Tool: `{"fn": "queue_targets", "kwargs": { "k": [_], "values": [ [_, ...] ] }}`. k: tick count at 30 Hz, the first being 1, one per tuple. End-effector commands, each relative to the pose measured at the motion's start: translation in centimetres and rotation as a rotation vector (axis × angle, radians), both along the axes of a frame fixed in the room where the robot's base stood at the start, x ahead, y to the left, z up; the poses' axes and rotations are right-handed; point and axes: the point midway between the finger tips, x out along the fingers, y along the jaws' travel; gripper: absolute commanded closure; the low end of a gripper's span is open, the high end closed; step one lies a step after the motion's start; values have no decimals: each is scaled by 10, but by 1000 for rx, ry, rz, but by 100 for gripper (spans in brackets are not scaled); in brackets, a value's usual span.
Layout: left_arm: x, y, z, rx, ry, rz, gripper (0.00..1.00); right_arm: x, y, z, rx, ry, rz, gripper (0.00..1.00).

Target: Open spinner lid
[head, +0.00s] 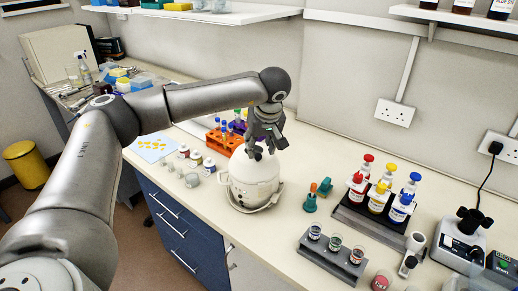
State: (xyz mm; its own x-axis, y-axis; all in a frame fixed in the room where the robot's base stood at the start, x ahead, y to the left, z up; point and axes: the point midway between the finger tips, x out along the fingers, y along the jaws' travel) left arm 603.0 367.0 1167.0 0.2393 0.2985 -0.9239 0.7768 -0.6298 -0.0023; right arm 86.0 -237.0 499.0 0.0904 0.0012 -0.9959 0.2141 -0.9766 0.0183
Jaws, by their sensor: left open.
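The spinner (253,194) is a white, rounded device standing on the bench, with a domed white lid on top. The lid (244,165) looks shut down on the body. My left gripper (264,150) is above the lid, pointing down, with its fingers open around or just over the dark knob at the top. I cannot tell whether the fingers touch the knob, because they partly hide it. My right gripper is not in view.
An orange tube rack (226,141) stands close behind the spinner. Small jars (192,180) are to its left and green-and-orange items (312,197) to its right.

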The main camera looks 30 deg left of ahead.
Motion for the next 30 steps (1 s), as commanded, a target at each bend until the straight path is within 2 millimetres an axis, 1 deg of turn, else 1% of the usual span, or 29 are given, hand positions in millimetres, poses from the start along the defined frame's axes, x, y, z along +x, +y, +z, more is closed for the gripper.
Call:
{"fn": "queue_targets", "kwargs": {
  "k": [1,3,9,13,19,28,29,30],
  "values": [
    [1,3,-7,0,3,1,58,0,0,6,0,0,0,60],
    [4,6,-17,1,2,0,58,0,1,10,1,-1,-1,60],
    [9,11,-36,-1,1,0,58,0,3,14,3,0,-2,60],
    [10,12,-40,-1,-1,-1,58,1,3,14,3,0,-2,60],
    [10,12,-40,-1,-1,-1,58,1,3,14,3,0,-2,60],
    [10,12,-39,-1,-1,-1,96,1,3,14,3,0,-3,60],
    [10,12,-39,-1,-1,-1,100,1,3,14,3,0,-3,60],
    [10,12,-39,-1,-1,-1,100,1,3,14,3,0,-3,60]
  ]
}}
